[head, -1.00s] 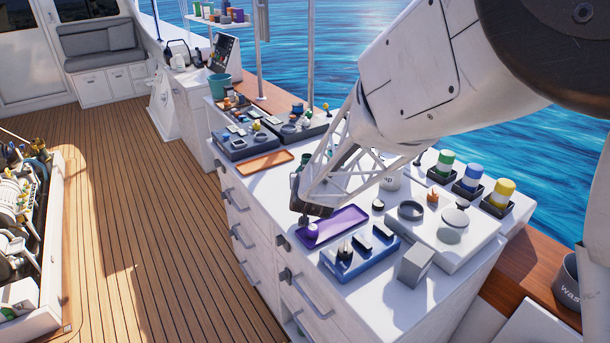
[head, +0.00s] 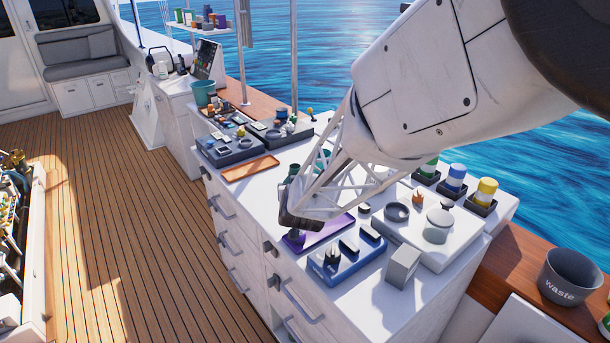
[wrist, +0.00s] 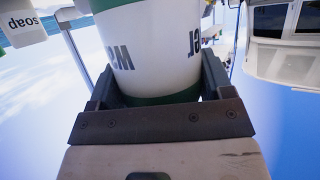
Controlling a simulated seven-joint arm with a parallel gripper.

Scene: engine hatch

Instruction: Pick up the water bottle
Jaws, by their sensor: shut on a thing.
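The water bottle (wrist: 150,45) is white with green bands, and part of its lettering shows upside down in the wrist view. My gripper (wrist: 160,82) is shut on it, with a dark finger on each side of its body. The bottle's far end is cut off at the top of the wrist view. In the head view my gripper (head: 305,218) is over the white counter near the purple tray (head: 330,232). The lattice of my arm's end hides most of what it holds there, so I cannot tell how high the bottle is.
A blue tray (head: 347,262) and a grey block (head: 402,267) stand right of the gripper. An orange tray (head: 250,167) lies behind. Several coloured jars (head: 453,180) line the back edge. A soap container (wrist: 24,27) is in the wrist view. A waste bin (head: 572,278) is far right.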

